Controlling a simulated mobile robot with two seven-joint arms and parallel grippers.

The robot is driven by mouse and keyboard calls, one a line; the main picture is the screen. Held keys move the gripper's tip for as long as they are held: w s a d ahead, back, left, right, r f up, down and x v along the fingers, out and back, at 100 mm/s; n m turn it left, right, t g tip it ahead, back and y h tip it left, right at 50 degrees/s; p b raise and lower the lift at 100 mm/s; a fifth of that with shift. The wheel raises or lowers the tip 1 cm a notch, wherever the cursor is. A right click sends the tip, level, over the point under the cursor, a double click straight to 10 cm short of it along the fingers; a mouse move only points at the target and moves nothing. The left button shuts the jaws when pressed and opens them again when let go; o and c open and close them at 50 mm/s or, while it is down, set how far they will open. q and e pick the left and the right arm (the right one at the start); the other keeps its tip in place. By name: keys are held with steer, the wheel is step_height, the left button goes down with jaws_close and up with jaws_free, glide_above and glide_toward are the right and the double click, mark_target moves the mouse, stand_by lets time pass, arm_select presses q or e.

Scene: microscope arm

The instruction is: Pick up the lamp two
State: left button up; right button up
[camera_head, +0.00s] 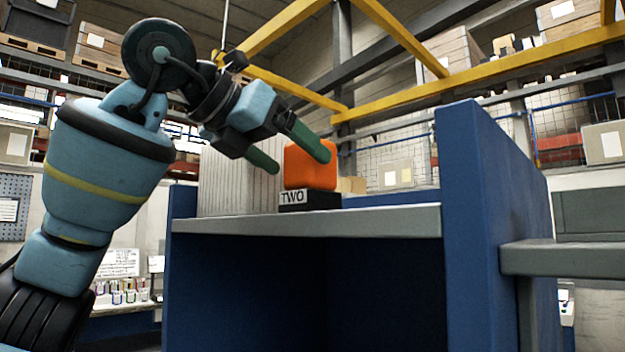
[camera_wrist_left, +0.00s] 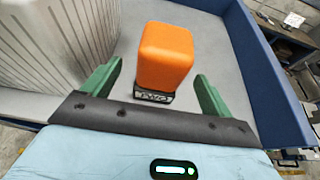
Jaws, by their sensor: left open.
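Lamp two is an orange rounded block (camera_head: 309,165) on a black base with a white label reading "TWO" (camera_head: 292,197). It stands upright on the grey shelf top (camera_head: 400,221) of a blue unit. My left gripper (camera_head: 303,160) reaches in from the left with its green fingers open, close to the lamp. In the left wrist view, the lamp (camera_wrist_left: 164,58) stands between and a little beyond the two open green fingers (camera_wrist_left: 157,92), with a gap on each side. I cannot tell that either finger touches it. My right gripper is not in view.
A pale ribbed block (camera_head: 238,182) stands left of the lamp, and close to the left finger in the wrist view (camera_wrist_left: 60,42). A tall blue side panel (camera_head: 492,220) rises at the right of the shelf. The shelf right of the lamp is clear.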

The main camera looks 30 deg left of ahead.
arm_select(q)
steer(key=shift+x, duration=2.5)
steer(key=shift+s+r, duration=0.1)
steer(key=shift+r, duration=0.1)
steer(key=shift+c, duration=0.2)
steer(key=shift+c, duration=1.1)
steer(key=c, duration=1)
